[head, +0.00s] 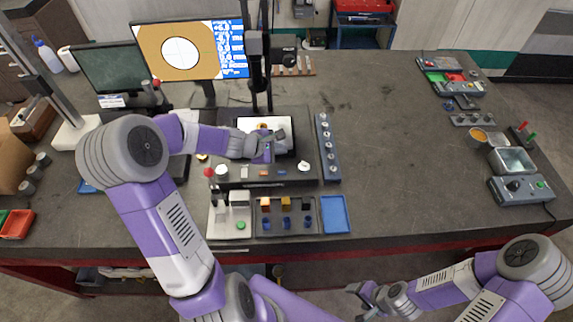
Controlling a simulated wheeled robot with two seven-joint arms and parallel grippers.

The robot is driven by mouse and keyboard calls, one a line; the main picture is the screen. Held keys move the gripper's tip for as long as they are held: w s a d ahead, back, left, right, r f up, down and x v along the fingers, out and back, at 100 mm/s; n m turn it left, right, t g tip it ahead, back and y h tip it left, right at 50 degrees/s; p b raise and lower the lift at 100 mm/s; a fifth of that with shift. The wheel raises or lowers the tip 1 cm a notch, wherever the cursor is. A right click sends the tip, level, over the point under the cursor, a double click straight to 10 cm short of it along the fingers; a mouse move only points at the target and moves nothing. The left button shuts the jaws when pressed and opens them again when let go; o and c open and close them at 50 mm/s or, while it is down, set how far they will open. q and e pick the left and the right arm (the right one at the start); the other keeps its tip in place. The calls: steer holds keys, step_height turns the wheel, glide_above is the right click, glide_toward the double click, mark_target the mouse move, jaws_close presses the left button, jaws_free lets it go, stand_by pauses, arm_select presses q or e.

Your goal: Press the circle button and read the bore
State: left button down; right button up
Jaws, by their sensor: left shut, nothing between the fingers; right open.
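A monitor (190,50) at the back shows a white circle on a tan field, with a blue panel of small text at its right; the text is too small to read. Below it a measuring device stands on the bench, with a bright stage (277,123) under a dark column. Its front console (237,176) has a red knob, an orange key and other small controls. I cannot tell which is the circle button. My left gripper (268,159) is shut and empty, over the front of the stage, just behind the console. My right gripper (358,291) is open in front of the bench.
A parts tray (260,232) with small blue, orange and dark pieces and a blue tray (335,214) lie in front of the console. The bench's middle right is clear.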

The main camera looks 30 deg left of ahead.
arm_select(q)
steer(key=b, duration=0.8)
glide_above(280, 174)
step_height(280, 174, down, 8)
steer(key=shift+f, duration=0.55)
stand_by(1.4)
steer(key=shift+f+b, duration=0.4)
steer(key=shift+b, duration=0.3)
steer(key=shift+f+b, duration=0.35)
steer(key=shift+b, duration=0.1)
steer(key=shift+r, duration=0.15)
stand_by(0.4)
steer(key=shift+r+p, duration=0.65)
